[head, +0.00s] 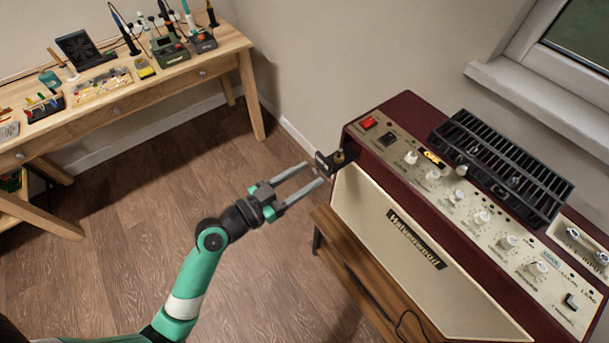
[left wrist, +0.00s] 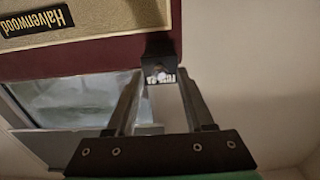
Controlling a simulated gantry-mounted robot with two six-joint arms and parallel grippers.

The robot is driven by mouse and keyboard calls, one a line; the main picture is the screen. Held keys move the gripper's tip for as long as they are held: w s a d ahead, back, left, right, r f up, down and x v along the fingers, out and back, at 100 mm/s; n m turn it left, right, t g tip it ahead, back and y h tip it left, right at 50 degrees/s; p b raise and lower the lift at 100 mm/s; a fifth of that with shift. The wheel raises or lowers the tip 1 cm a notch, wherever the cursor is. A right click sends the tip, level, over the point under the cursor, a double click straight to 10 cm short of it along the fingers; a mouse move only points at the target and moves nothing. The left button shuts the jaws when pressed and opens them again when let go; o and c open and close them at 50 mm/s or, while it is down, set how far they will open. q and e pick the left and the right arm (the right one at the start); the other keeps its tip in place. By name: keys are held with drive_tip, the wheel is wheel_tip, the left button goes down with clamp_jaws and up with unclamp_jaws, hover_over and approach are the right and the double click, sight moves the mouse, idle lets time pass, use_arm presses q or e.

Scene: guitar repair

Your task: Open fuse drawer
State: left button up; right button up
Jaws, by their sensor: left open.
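The maroon and cream amplifier (head: 430,250) stands at the right of the head view. A small black fuse drawer unit (head: 325,164) with a brass-coloured round part (head: 340,157) sits at its left end. In the left wrist view the unit shows as a black box (left wrist: 160,52) with a white "FUSE" label. My left gripper (head: 314,173) is open, its fingers pointing at the unit. In the left wrist view my left gripper (left wrist: 160,77) has one fingertip near each side of the box. I cannot tell whether they touch it. My right gripper is out of view.
The amplifier stands on a wooden stand (head: 365,285). A black vented part (head: 505,165) and several knobs are on its top. A wooden workbench (head: 150,85) with tools is at upper left. The floor (head: 120,220) between is clear. A window sill (head: 530,105) is behind.

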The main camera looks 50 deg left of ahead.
use_arm(q)
drive_tip(key=s+a+b, duration=0.1)
drive_tip(key=s, duration=1)
drive_tip(key=shift+s+a, duration=0.15)
drive_tip(key=shift+s, duration=0.1)
